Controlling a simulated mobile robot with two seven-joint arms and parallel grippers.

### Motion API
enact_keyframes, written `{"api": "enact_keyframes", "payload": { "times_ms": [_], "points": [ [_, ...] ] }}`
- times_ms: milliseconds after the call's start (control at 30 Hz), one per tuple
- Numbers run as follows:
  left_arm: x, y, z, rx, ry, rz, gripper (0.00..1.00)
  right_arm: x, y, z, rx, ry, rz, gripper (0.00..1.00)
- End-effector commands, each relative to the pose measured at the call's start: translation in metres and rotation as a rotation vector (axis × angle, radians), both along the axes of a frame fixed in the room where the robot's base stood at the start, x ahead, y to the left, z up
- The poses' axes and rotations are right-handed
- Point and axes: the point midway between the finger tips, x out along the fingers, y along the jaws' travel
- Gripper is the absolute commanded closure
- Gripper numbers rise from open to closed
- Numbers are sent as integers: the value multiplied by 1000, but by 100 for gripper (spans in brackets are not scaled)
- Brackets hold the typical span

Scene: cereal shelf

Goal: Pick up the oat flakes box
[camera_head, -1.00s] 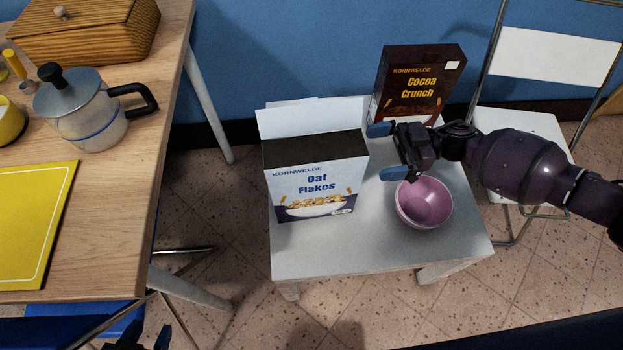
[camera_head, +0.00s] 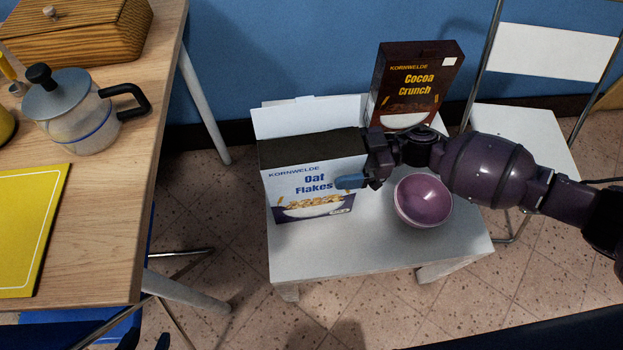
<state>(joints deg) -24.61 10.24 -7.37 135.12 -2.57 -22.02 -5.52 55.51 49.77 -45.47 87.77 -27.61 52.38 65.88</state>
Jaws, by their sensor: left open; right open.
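The oat flakes box (camera_head: 312,188) stands upright on a small white table, its printed front facing me. My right gripper (camera_head: 361,163) is open at the box's right edge. One blue-tipped finger lies in front of the box's front face, near its right side; the other finger is mostly hidden, so I cannot tell whether either touches the box. My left gripper (camera_head: 146,342) barely shows at the bottom left edge, far from the box; only its dark tips are visible.
A pink bowl (camera_head: 423,201) stands just right of the box, below my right arm. A cocoa crunch box (camera_head: 414,82) stands behind. The white table's (camera_head: 370,245) front strip is clear.

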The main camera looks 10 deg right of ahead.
Motion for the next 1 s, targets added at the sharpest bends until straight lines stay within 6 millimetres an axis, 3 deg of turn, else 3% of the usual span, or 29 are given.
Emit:
{"api": "enact_keyframes", "payload": {
  "times_ms": [100, 667, 1000],
  "points": [
    [1, 0, 1, 0, -4, -1, 57, 0, 0, 0, 0, 0, 0, 3],
    [1, 0, 1, -1, -4, -1, 57, 0, -1, 0, -1, 0, 0, 88],
    [3, 0, 5, -3, -11, 2, 57, 1, -1, 9, 0, -4, 0, 88]
  ]
}}
